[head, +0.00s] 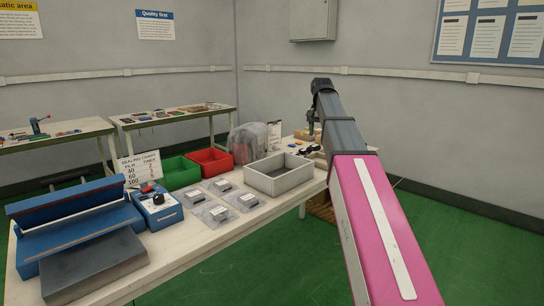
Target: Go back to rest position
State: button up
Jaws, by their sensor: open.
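My pink and grey arm reaches from the lower right toward the back of the table. My gripper (311,131) is small and dark at its far end, pointing down over the far right part of the white table (218,238). It is open, and I see nothing held in it. The arm's wrist hides part of it and of the things behind. Small dark and wooden items (303,148) lie near or below it; I cannot tell whether any touch it.
A grey tray (280,178), red bin (209,160), green bin (178,172), bagged parts (222,186), a blue sealer (75,225), its control box (158,208), a chart (140,165) and a clear bag (248,143) crowd the table. Green floor (470,235) is open at right.

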jog(key=s+f+n, duration=0.1)
jog(key=s+f, duration=0.3)
jog(key=f, duration=1.2)
jog(key=s+f+n, duration=0.1)
jog(key=s+f, duration=1)
jog(key=f, duration=0.4)
jog(key=s+f+n, duration=0.2)
jog(key=s+f, duration=0.8)
jog(key=f, duration=0.5)
jog(key=shift+s, duration=0.4)
jog(key=shift+c, duration=1)
jog(key=shift+d, duration=0.15)
